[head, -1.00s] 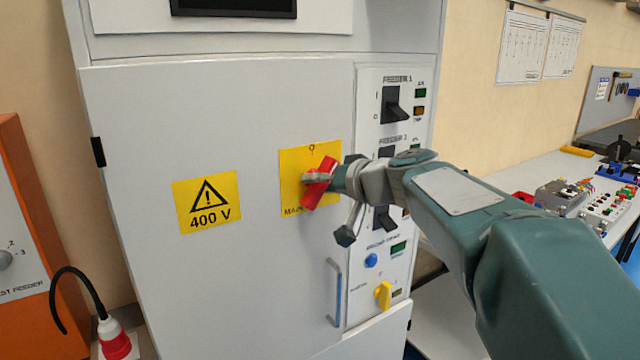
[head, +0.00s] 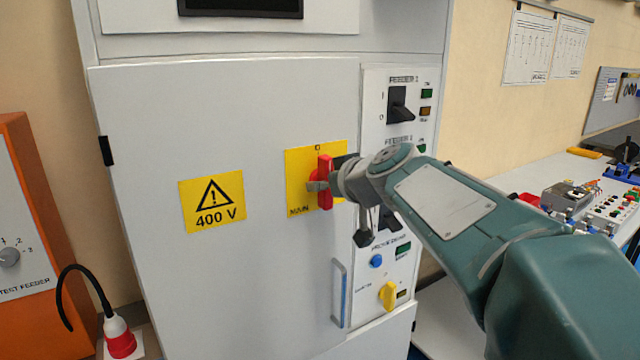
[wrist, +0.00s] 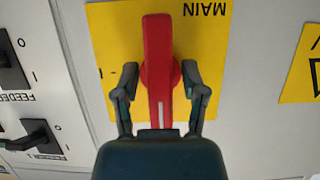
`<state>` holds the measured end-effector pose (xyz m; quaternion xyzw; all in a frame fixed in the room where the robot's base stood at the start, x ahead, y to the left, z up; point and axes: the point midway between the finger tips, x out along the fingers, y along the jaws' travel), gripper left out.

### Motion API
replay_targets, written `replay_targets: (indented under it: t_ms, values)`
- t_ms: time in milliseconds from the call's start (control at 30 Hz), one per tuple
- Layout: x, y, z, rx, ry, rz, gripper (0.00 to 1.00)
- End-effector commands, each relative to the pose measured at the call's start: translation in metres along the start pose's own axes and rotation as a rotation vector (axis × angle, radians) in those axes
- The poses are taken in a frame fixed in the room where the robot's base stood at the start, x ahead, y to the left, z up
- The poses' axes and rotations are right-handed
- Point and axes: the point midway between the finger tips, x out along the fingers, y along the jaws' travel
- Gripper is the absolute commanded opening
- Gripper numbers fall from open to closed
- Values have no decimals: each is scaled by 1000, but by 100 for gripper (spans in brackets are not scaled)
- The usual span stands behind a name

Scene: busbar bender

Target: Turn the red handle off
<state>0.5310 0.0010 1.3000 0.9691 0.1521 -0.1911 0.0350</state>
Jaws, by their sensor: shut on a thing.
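The red handle (head: 325,182) stands upright on the yellow plate marked MAIN (head: 298,165) on the grey cabinet door. In the wrist view, which is upside down, the red handle (wrist: 158,70) is in line with my gripper, and a white mark runs along it. My gripper (head: 318,184) is at the handle. In the head view my wrist hides the plate's right side.
The cabinet's right panel has black feeder switches (head: 399,104), a blue button (head: 376,261) and a yellow knob (head: 388,295). A blue door handle (head: 339,293) is below the plate. An orange test feeder box (head: 20,215) stands left; a bench (head: 560,190) is right.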

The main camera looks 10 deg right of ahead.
Motion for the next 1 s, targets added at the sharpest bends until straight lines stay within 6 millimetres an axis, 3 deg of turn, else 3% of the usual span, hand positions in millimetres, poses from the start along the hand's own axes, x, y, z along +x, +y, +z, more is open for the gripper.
replay_targets:
  t_ms: [400,433,467,800,1000]
  values:
    - [3,-1,5,-5,-12,-3,0]
    - [3,-1,5,-4,-12,-3,59]
    - [3,-1,5,-5,-12,-3,63]
    - [-1,0,2,-5,-4,1,63]
    - [-28,0,1,-7,-2,3,63]
